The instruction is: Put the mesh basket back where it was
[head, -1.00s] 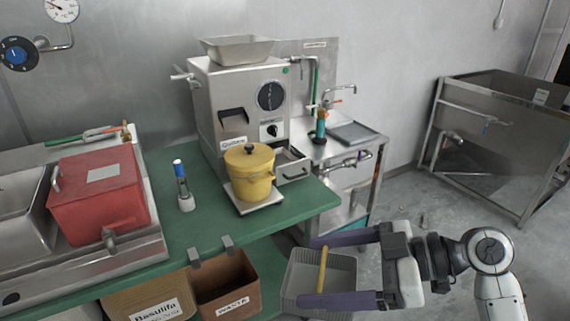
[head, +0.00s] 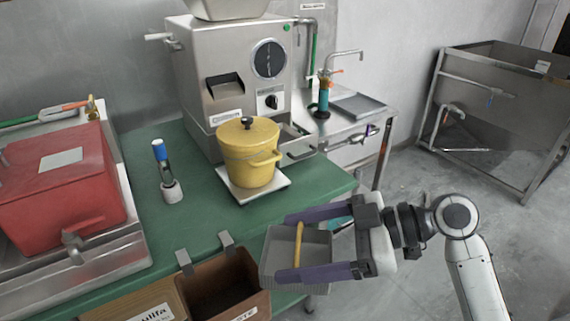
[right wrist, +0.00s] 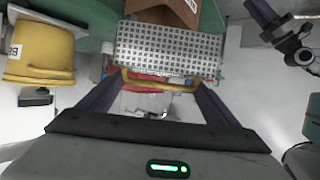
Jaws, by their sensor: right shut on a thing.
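The mesh basket (head: 272,264) is a grey bin with a yellow handle, in front of the green counter's near edge in the head view. My right gripper (head: 288,248) has a purple finger on each side of the handle and is shut on it; the basket hangs from it. In the right wrist view the basket's perforated grey side (right wrist: 168,50) and handle (right wrist: 160,85) show between the fingers. Part of my left gripper, a purple finger (right wrist: 263,14), shows at the top right there; its opening cannot be made out.
The grinder (head: 228,85) stands on the green counter (head: 210,222) with a yellow pot (head: 248,160) on a scale before it. A brown bin (head: 225,285) hangs at the counter's front, left of the basket. A red box (head: 60,195) stands left.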

